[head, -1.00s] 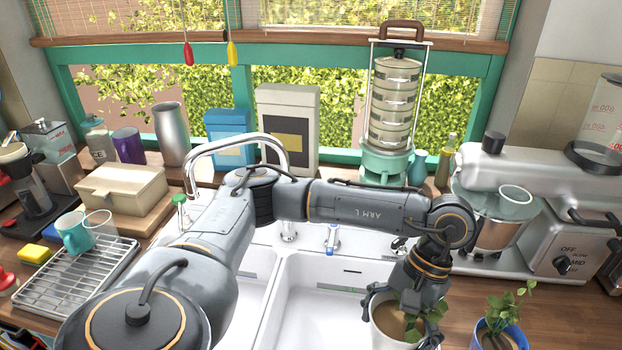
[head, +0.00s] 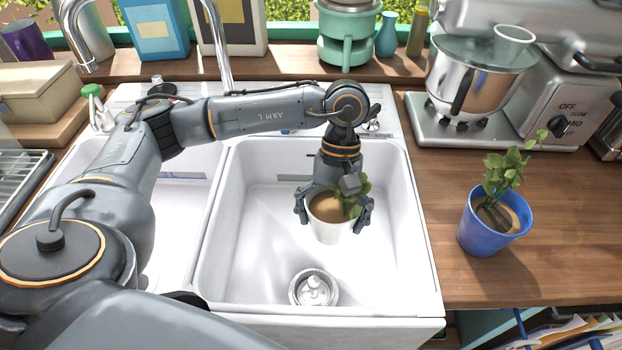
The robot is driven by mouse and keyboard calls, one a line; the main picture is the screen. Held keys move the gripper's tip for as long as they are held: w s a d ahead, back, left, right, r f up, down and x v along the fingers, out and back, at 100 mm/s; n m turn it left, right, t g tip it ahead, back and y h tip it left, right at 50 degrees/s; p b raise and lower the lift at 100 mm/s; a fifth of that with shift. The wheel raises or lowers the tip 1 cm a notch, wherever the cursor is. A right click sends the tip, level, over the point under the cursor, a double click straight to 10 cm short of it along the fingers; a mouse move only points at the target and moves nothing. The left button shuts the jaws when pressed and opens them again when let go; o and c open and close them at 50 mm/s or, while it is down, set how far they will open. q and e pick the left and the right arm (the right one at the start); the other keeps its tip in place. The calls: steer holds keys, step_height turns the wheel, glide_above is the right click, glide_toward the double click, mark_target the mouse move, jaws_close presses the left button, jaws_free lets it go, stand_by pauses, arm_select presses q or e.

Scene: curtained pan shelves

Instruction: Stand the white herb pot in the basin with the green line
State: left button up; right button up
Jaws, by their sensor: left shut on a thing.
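The white herb pot (head: 330,232), with brown soil and green leaves, is upright inside the right-hand basin (head: 250,265) of the white double sink. My left gripper (head: 333,208) is shut on the pot's sides from above. I cannot tell whether the pot's bottom touches the basin floor. My right gripper is not in view.
A metal drain strainer (head: 314,289) lies in the right-hand basin, in front of the pot. A blue pot with a plant (head: 487,232) stands on the wooden counter (head: 440,270) to the right. A stand mixer (head: 470,75) is behind it. The tap (head: 216,45) rises behind the sink.

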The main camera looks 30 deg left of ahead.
mark_target(333, 214)
arm_select(q)
steer(key=f+n, duration=0.1)
steer(key=n, duration=0.1)
steer(key=w+n+t+h, duration=0.1)
steer(key=n, duration=0.1)
steer(key=f+n, duration=0.1)
steer(key=shift+w+a+f+n+h, duration=0.1)
steer(key=shift+w+f+n+h, duration=0.2)
steer(key=shift+w+n+h, duration=0.1)
steer(key=n, duration=0.2)
steer(key=w+a+n+t, duration=0.1)
steer(key=n+t+h, duration=0.1)
steer(key=n, duration=0.1)
steer(key=shift+w+a+f+n+p, duration=0.15)
steer(key=shift+w+f+n+p, duration=0.1)
steer(key=shift+w+n+p, duration=0.1)
steer(key=w+a+n+t+y+p, duration=0.1)
steer(key=w+a+n+t, duration=0.3)
steer(key=n, duration=1)
steer(key=shift+w+a+t+y+p, duration=0.15)
steer(key=shift+a+t+y+p, duration=0.35)
steer(key=shift+a, duration=1.35)
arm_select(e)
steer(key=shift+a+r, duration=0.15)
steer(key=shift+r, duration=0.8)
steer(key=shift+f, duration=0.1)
